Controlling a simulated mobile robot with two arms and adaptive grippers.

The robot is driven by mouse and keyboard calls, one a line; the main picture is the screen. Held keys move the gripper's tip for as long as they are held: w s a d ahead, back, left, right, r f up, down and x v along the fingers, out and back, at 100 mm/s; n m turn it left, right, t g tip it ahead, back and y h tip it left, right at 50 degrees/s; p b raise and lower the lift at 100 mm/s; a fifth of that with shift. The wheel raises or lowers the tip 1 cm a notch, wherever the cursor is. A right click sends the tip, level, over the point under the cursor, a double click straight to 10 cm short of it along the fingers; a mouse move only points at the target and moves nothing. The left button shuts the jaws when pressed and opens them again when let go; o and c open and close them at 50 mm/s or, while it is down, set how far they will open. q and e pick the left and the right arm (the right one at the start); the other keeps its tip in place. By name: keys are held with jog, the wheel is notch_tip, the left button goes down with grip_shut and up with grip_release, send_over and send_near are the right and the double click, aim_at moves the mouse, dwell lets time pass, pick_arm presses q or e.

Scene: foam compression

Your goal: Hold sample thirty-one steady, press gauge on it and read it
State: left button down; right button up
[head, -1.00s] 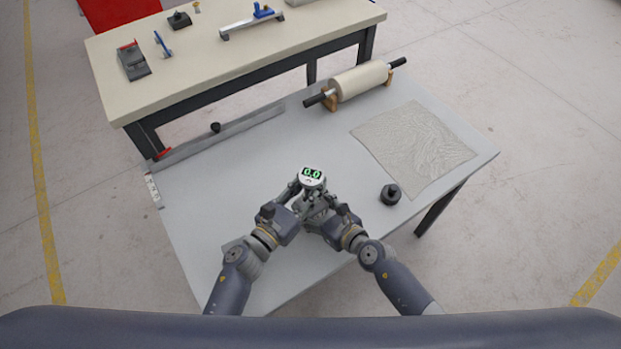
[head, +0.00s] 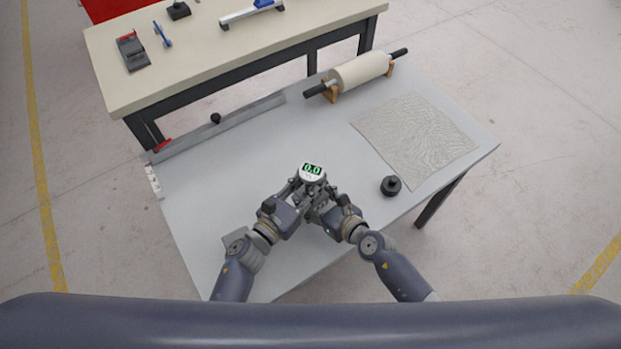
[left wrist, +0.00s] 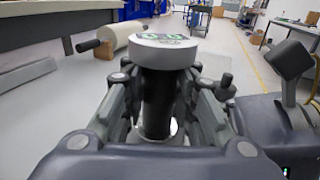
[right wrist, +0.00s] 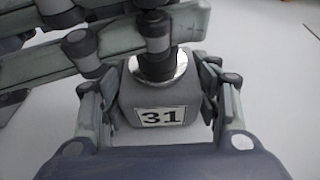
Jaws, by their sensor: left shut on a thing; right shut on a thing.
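The gauge (head: 312,172) has a round white head with a green readout of 0.0 and a dark shaft. My left gripper (left wrist: 160,105) is shut on the gauge's shaft and holds it upright; the gauge head also shows in the left wrist view (left wrist: 163,52). Sample thirty-one (right wrist: 163,95) is a dark grey block with a white label reading 31. My right gripper (right wrist: 160,100) is shut on the block, a finger on each side. The gauge's silver foot is at the top of the block; I cannot tell whether it presses. In the head view the grippers hide the block.
A pale sheet (head: 415,138) lies at the right of the grey table (head: 230,180), with a black knob-topped weight (head: 390,186) near it. A cream roll (head: 360,72) stands at the back. A long metal bar (head: 220,127) lies at the back left. The table's left middle is clear.

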aim_at(304, 181)
pick_arm(q)
jog(key=shift+f, duration=0.45)
dwell(0.9)
jog(key=shift+r, duration=2.15)
pick_arm(e)
jog(key=o, duration=1.1)
jog(key=v, duration=1.2)
jog(key=shift+r, duration=0.1)
